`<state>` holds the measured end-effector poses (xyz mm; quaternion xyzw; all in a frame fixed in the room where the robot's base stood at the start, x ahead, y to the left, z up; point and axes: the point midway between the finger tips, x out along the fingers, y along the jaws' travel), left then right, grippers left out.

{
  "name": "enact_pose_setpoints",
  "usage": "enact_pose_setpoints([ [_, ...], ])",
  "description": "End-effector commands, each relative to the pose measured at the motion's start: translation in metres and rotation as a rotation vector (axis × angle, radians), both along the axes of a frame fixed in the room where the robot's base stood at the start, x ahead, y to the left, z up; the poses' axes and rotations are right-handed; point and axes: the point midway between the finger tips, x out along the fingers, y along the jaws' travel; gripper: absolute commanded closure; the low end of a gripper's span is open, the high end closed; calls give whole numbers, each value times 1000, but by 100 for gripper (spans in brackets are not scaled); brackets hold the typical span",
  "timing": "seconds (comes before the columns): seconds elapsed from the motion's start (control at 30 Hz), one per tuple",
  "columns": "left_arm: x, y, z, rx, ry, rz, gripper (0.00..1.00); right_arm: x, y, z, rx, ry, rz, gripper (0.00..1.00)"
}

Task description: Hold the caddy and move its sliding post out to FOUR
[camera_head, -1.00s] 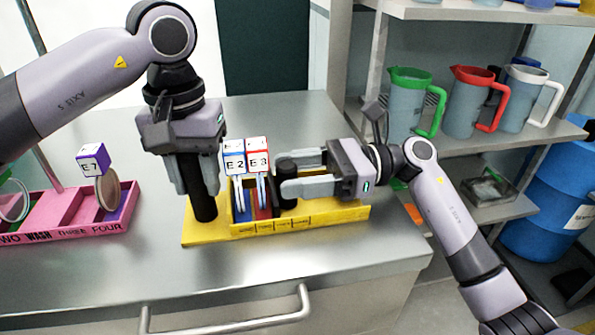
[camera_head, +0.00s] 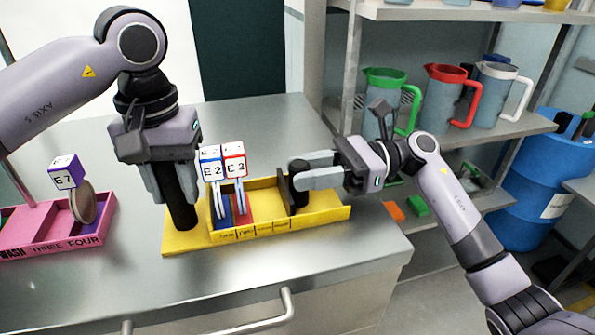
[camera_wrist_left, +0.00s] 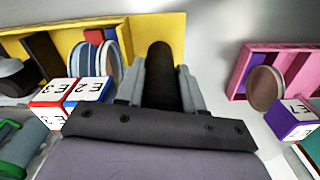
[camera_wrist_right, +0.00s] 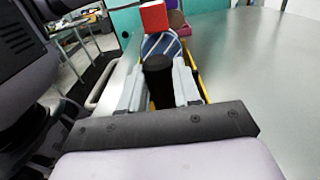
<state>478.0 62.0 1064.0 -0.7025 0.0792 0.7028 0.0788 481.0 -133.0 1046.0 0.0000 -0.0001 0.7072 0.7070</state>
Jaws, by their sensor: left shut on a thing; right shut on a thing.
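The yellow caddy (camera_head: 333,213) stands on the steel bench. My left gripper (camera_head: 178,195) is shut on the black upright handle at its left end; the handle (camera_wrist_left: 160,75) also shows in the left wrist view. The sliding post (camera_head: 299,190), black with a dark divider plate, stands upright in the caddy's right part. My right gripper (camera_head: 305,180) is shut on it from the right; it also shows in the right wrist view (camera_wrist_right: 158,80). The plate is near the last label on the front lip, but the small lettering is hard to read.
Modules E2 (camera_head: 211,168) and E3 (camera_head: 235,165) stand in the caddy's left slots, with an empty yellow gap between E3 and the divider. A pink caddy (camera_head: 60,240) with module E7 (camera_head: 65,172) is at left. Jugs stand on the shelf behind right.

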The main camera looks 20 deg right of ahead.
Motion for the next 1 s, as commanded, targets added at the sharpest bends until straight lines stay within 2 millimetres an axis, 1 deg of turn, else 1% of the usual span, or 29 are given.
enact_pose_setpoints([
  [0.1, 0, 1, 0, 1, 1, 1, 100, 1, 0, -1, -2, 0, -3, 100],
  [0.13, 0, 1, 0, 1, 1, 1, 100, 1, 0, -1, -2, 1, -3, 65],
  [0.17, 0, 1, 0, 1, 1, 1, 100, 1, 0, -1, -2, 1, -3, 55],
  [0.2, 0, 1, 0, 1, 1, 1, 100, 1, 0, -1, -2, 0, -3, 42],
  [0.47, 0, 1, 0, 1, 1, 1, 100, 0, 0, 0, -1, 1, -1, 41],
  [0.57, 0, 1, 0, 1, 1, 1, 100, 1, -3, 0, -1, 1, -2, 41],
  [0.67, 0, 1, 0, 1, 1, 1, 100, 1, -15, -1, -2, 2, -4, 41],
  [0.77, 0, 1, 0, 1, 1, 1, 100, 1, -33, -1, -4, 3, -6, 41],
  [1.0, 0, 0, 0, 1, 1, 2, 100, 1, -85, -1, -3, 3, -6, 41],
])
